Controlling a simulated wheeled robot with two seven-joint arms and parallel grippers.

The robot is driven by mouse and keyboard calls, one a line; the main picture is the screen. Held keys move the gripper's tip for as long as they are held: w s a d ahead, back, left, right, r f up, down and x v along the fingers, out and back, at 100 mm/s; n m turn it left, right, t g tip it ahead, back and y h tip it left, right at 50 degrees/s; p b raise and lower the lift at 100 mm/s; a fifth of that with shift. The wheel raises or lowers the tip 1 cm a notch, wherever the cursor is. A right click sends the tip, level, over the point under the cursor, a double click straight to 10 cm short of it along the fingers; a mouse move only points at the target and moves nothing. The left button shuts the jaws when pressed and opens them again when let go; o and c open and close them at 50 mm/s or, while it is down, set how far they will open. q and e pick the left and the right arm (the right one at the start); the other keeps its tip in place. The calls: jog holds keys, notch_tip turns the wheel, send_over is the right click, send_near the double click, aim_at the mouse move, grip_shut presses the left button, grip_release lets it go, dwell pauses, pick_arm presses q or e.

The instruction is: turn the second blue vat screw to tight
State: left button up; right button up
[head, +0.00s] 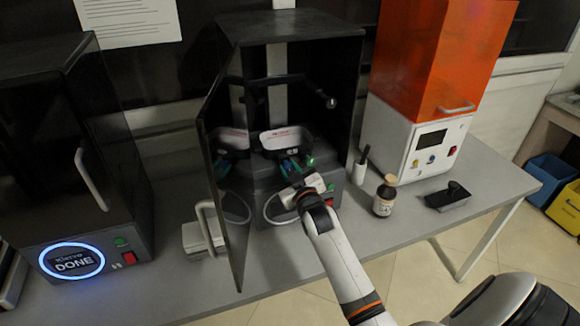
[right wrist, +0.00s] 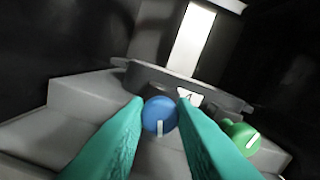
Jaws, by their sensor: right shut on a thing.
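The blue vat screw (right wrist: 160,115) is a round knob with a white line that points down in the right wrist view. My right gripper (right wrist: 160,108) has its teal fingers on either side of this knob, shut on it. In the head view my right gripper (head: 289,165) reaches into the open dark printer (head: 345,75), at the front of its vat (head: 279,139). I cannot make out the blue knob there. A green knob (right wrist: 243,139) is to the right of the blue one; it also shows in the head view (head: 308,160). My left gripper is not in view.
The printer's dark door (head: 225,190) stands open left of my right arm and reflects the inside. Another dark machine (head: 75,150) at left reads DONE.

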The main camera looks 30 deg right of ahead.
jog(key=shift+f+m+p, duration=0.1)
jog(key=shift+m+p, duration=0.6)
jog(key=shift+m, duration=1.6)
jog(key=o, duration=1)
jog(key=shift+s, duration=0.1)
jog(key=b+v, duration=0.2)
jog(key=v, duration=0.9)
jog(key=shift+s+a, duration=0.2)
jog(key=shift+s, duration=0.2)
